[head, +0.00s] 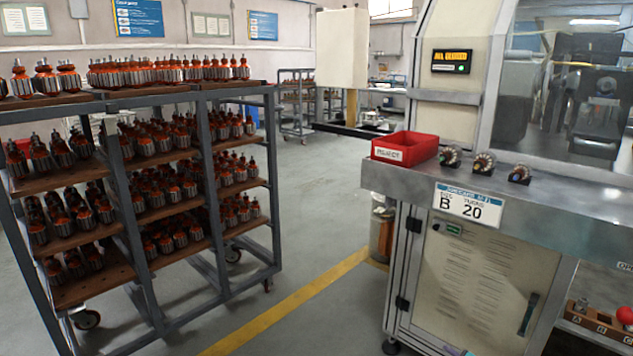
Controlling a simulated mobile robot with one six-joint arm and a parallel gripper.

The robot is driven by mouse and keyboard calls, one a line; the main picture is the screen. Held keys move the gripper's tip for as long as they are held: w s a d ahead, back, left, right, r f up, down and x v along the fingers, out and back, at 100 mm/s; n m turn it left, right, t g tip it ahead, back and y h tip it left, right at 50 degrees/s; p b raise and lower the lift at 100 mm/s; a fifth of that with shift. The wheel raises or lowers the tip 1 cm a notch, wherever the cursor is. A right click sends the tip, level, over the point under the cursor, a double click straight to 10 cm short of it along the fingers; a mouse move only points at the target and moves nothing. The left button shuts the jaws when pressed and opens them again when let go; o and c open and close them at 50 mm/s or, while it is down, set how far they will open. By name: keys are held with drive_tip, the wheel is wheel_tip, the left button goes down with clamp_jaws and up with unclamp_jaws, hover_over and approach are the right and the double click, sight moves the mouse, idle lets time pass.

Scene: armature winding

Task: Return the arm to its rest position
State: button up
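Neither my arm nor my gripper shows in the head view, so I cannot tell the arm's pose or whether the gripper holds anything. The winding machine (470,260) stands at the right, with a grey metal ledge (570,205) along its front. A red bin (405,148) with a white label sits on the ledge's left end. Several small wound armatures (484,165) stand in a row on the ledge to the right of the bin.
A wheeled rack (118,200) full of armatures fills the left side. The grey floor between rack and machine is clear, crossed by a yellow line (290,302). A box marked with letters (598,322) and a red ball (625,315) show at the lower right. Another cart (296,105) stands behind.

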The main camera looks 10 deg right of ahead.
drive_tip(key=s+a+f+n+g+y+p, duration=0.1)
drive_tip(key=s+a+n+g+y+p, duration=0.3)
drive_tip(key=a, duration=0.6)
drive_tip(key=s+a+f+n+g+p, duration=0.1)
drive_tip(key=s+a+f+n+p, duration=0.3)
drive_tip(key=a, duration=0.6)
drive_tip(key=s+a+r+n+g+y+p, duration=0.1)
drive_tip(key=s+a+n+g+y+p, duration=0.15)
drive_tip(key=a+n, duration=0.55)
drive_tip(key=s+a+r+n+g+h+p, duration=0.1)
drive_tip(key=s+a+n+g+p, duration=0.2)
drive_tip(key=s, duration=0.4)
drive_tip(key=s+a+r+n+g+h+p, duration=0.1)
drive_tip(key=s+a+n+g+h+p, duration=0.1)
drive_tip(key=s, duration=0.6)
drive_tip(key=s+a+r+n+g+h+p, duration=0.2)
drive_tip(key=s+a+n+g+p, duration=0.2)
drive_tip(key=s+n, duration=0.2)
drive_tip(key=shift+s+a, duration=0.4)
drive_tip(key=shift+s, duration=0.8)
drive_tip(key=shift+r+g, duration=0.1)
drive_tip(key=shift+g, duration=0.15)
drive_tip(key=shift+c, duration=0.4)
drive_tip(key=shift+c, duration=1)
